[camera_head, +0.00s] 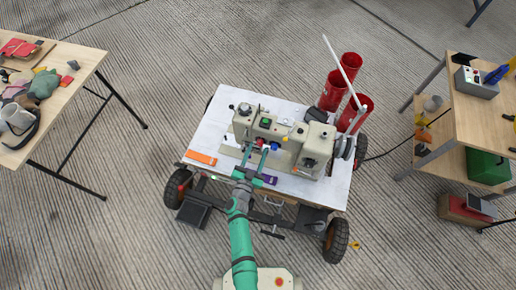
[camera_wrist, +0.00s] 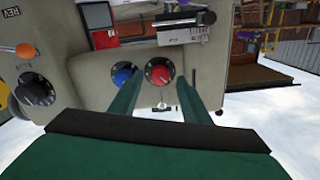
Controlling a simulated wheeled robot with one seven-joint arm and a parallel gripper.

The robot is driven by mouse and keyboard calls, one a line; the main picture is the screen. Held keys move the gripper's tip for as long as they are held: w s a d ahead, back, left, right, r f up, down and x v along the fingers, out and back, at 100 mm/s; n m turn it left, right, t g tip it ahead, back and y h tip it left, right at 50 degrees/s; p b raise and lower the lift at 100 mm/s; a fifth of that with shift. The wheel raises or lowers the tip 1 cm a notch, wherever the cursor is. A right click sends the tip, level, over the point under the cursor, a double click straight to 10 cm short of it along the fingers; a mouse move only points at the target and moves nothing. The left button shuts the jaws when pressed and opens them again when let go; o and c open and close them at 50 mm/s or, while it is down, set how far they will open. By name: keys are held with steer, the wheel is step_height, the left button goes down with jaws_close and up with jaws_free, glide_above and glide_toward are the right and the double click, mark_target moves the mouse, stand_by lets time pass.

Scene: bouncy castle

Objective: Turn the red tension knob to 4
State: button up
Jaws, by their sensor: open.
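The red tension knob (camera_wrist: 159,73) sits on a dark round dial on the beige face of the sewing machine (camera_head: 285,135). A blue knob (camera_wrist: 123,75) on a similar dial is beside it, to its left in the wrist view. My gripper (camera_wrist: 162,85) is open, with its two green fingers reaching toward the machine face. In the wrist view the red knob shows between the fingers, and the left finger partly covers the blue dial. Contact with the red knob cannot be told. The dial's numbers are too small to read. In the head view my gripper (camera_head: 259,148) is at the machine's front.
The machine stands on a white wheeled cart (camera_head: 215,128). An orange item (camera_head: 201,158) and a purple item (camera_head: 268,179) lie near its front edge. Red cylinders (camera_head: 334,90) stand behind. Wooden tables are at left (camera_head: 70,75) and right (camera_head: 470,125). An orange-topped lever (camera_wrist: 26,50) and black knob (camera_wrist: 36,91) are nearby.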

steer(key=shift+x, duration=0.8)
steer(key=shift+c, duration=0.3)
steer(key=c, duration=1)
